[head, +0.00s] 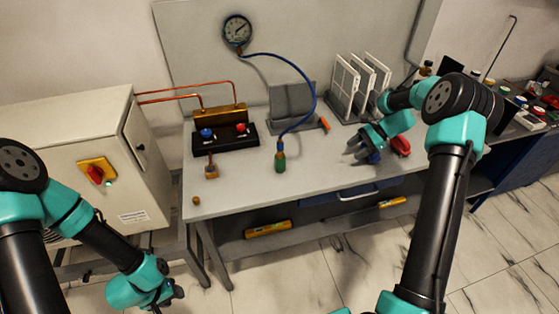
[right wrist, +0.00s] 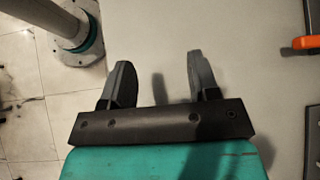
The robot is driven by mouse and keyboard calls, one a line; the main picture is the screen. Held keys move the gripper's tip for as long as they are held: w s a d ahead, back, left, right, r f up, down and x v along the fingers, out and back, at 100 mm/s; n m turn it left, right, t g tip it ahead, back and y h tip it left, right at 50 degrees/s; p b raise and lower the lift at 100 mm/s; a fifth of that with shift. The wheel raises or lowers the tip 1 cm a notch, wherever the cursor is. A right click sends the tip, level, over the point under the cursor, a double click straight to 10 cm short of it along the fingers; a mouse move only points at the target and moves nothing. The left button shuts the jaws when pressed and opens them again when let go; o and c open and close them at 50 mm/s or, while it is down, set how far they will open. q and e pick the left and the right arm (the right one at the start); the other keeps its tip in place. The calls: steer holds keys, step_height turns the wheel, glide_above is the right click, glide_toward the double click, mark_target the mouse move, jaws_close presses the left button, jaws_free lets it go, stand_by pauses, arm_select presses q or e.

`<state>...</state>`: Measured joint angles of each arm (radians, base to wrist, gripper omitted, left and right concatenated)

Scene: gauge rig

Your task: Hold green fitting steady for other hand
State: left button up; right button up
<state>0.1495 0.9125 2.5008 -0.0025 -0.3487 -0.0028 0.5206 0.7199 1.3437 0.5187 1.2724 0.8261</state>
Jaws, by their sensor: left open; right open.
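The hose runs up to a round gauge (head: 238,30) on the back panel. My right gripper (head: 352,150) is low over the bench, to the right of the fitting and clearly apart from it. In the right wrist view its two fingers (right wrist: 156,82) are spread with nothing between them; the fitting does not show there. My left gripper (head: 175,297) is open, low at the left in front of the bench, far from the fitting.
A valve block (head: 225,138) with blue and red knobs stands left of the fitting. A small brass piece (head: 196,201) lies near the front left edge. A white rack (head: 358,88) stands behind; a red object (head: 400,145) lies beside my right gripper. The bench front centre is clear.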

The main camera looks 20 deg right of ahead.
mark_target(283, 163)
steer(key=w+a+y, duration=0.1)
steer(key=w+a, duration=0.1)
steer(key=a, duration=0.3)
steer(key=w+a+f+g+y, duration=0.1)
steer(key=w+a+y, duration=0.1)
steer(key=a, duration=0.4)
steer(key=w+a+f+y, duration=0.1)
steer(key=w+a+y, duration=0.1)
steer(key=a, duration=0.3)
steer(key=shift+a+g, duration=0.3)
steer(key=shift+a, duration=0.05)
steer(key=shift+a+f, duration=0.1)
steer(key=shift+a, duration=0.05)
steer(key=shift+x, duration=4.8)
steer(key=c, duration=0.8)
steer(key=shift+c, duration=0.2)
